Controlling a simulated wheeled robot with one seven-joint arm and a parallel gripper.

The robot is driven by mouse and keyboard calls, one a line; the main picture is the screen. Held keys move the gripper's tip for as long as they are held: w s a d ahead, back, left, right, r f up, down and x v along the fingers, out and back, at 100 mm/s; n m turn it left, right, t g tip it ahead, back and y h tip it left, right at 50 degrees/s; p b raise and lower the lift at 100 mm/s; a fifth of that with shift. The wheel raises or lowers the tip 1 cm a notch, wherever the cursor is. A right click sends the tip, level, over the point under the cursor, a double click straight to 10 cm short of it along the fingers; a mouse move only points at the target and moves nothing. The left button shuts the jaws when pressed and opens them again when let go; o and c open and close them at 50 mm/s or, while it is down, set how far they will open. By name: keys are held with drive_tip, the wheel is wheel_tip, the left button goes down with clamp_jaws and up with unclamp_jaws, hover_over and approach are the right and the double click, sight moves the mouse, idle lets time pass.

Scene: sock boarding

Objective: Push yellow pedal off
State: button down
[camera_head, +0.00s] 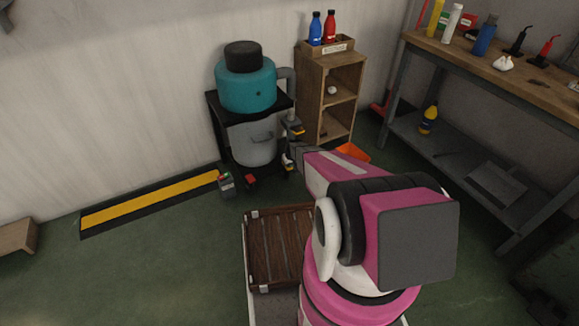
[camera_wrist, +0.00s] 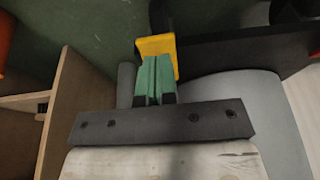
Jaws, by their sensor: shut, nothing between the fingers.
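The yellow pedal (camera_wrist: 157,44) shows in the wrist view as a flat yellow plate beside a dark panel. My gripper (camera_wrist: 155,62) is shut and empty, its green finger pads pressed together. The fingertips overlap the lower part of the yellow plate in this view; whether they touch it I cannot tell. In the head view, my gripper (camera_head: 293,152) is at the right side of the teal-topped machine (camera_head: 247,85), low by its stand. Small yellow patches show there, but my arm partly covers that area, so the pedal is unclear.
A red pedal (camera_head: 251,179) lies at the machine's front foot. A wooden shelf (camera_head: 318,70) stands close on the right, with an orange bin (camera_head: 352,152) at its base. A workbench (camera_head: 505,78) is farther right. Open floor lies at front left.

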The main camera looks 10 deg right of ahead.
drive_tip(key=shift+r, duration=0.15)
drive_tip(key=shift+s+r, duration=0.1)
drive_tip(key=shift+r, duration=0.4)
drive_tip(key=s+v, duration=0.1)
drive_tip(key=v, duration=1.1)
drive_tip(key=shift+s+d, duration=0.3)
drive_tip(key=shift+s, duration=0.05)
drive_tip(key=shift+r, duration=0.1)
